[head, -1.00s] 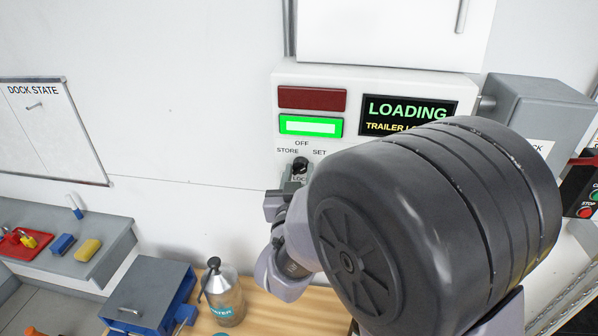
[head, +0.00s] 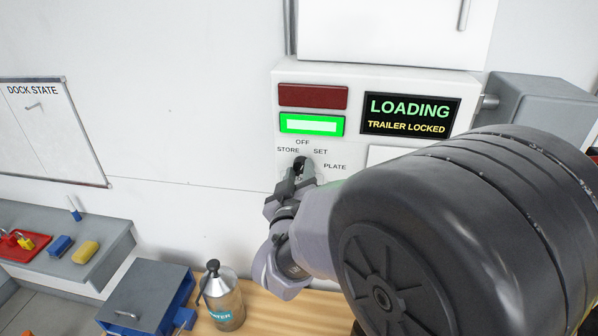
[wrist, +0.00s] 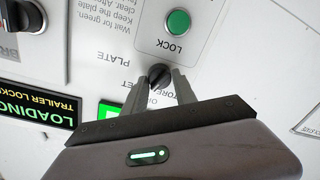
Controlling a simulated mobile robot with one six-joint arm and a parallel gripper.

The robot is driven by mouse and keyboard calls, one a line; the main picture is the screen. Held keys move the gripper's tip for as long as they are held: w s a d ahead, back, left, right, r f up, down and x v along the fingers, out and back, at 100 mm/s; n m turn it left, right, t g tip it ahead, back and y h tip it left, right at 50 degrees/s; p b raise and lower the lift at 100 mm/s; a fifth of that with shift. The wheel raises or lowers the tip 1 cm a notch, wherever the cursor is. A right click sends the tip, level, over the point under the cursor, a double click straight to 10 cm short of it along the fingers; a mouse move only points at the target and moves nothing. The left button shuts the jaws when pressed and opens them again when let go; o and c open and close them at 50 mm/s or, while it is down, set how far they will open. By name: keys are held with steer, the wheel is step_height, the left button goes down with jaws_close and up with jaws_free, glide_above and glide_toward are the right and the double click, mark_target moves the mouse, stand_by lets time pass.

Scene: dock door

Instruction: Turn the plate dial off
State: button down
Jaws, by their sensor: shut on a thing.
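The plate dial (wrist: 160,75) is a small black knob on the white control panel (head: 362,82), with the labels OFF, STORE and SET above it and PLATE to its right in the head view. My gripper (wrist: 159,84) is shut on the dial, one finger on each side of it in the wrist view. In the head view my gripper (head: 299,177) covers the lower part of the dial. Which label the dial points at cannot be told.
The display (head: 410,116) reads LOADING, TRAILER LOCKED. A green lamp (head: 311,125) is lit below a dark red one (head: 312,97). A green LOCK button (wrist: 178,22) sits near the dial. A water bottle (head: 222,297) stands on the wooden bench below.

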steer(key=shift+r+n+p, duration=0.1)
steer(key=shift+n+p, duration=0.2)
steer(key=shift+n, duration=1.9)
steer(key=c, duration=1)
jaws_free()
steer(key=s+a+b, duration=0.1)
steer(key=s+b, duration=0.1)
steer(key=s, duration=0.3)
steer(key=s+b, duration=0.2)
steer(key=s, duration=0.4)
steer(key=s+a+b, duration=0.1)
steer(key=s+b, duration=0.1)
steer(key=s, duration=0.4)
steer(key=shift+s+a+r+b, duration=0.1)
steer(key=shift+a+r+b, duration=0.25)
steer(key=shift+r+b, duration=0.05)
